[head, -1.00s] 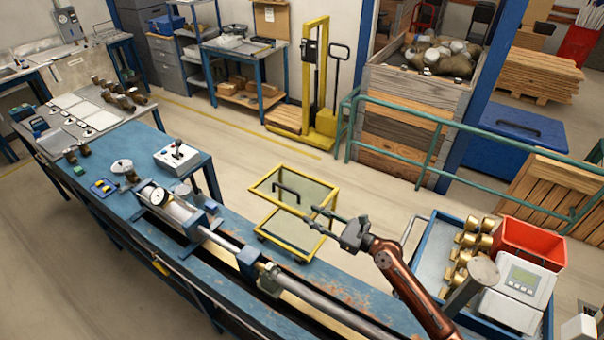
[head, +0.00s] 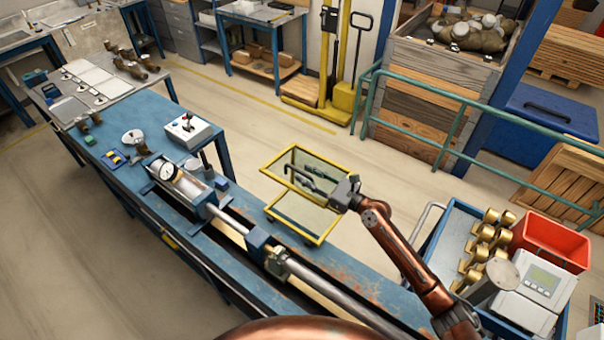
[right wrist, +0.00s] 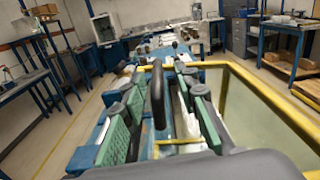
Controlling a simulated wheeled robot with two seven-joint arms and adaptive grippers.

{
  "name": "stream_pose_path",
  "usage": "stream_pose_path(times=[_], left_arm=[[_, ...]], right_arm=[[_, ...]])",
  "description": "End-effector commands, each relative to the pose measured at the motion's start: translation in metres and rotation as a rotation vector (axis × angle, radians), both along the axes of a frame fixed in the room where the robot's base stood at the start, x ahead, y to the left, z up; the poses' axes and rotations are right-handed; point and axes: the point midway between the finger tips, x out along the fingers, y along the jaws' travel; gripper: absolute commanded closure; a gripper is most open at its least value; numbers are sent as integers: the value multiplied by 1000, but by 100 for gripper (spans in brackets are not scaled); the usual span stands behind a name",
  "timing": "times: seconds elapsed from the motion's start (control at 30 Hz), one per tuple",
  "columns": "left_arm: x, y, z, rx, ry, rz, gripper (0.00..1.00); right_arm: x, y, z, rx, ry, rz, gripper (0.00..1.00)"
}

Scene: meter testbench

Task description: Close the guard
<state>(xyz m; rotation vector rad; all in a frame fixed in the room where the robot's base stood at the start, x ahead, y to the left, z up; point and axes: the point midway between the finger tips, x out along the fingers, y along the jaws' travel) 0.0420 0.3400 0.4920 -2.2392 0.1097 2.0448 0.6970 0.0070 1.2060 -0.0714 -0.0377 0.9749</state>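The guard (head: 326,155) has a yellow frame with clear panels and stands raised at the far side of the blue bench in the head view. Its yellow frame also shows at the right of the right wrist view (right wrist: 262,92). A black handle (right wrist: 157,95) stands between the green-padded fingers of my right gripper (right wrist: 160,80). The fingers are open, with gaps on both sides of the handle. In the head view my right gripper (head: 310,180) is at the guard's handle and partly hides it. My left gripper is not in view.
A long cylinder with a dial gauge (head: 167,171) lies along the bench (head: 120,195). A white control box (head: 188,132) is at the bench's back edge. A blue cart with brass meters (head: 487,240) and a red bin (head: 550,240) is at the right.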

Motion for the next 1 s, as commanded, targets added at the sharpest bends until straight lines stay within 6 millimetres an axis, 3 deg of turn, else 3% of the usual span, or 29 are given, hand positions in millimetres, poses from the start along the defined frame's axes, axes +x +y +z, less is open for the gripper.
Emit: stream_pose_path(times=[0.33, 0.73, 1.0], left_arm=[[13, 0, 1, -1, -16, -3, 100], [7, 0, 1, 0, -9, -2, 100], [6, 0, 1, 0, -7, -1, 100]], right_arm=[[3, 6, 0, -1, -1, 3, 72], [3, 7, 0, -1, -1, 3, 100], [3, 6, 1, 0, -2, 2, 100]])
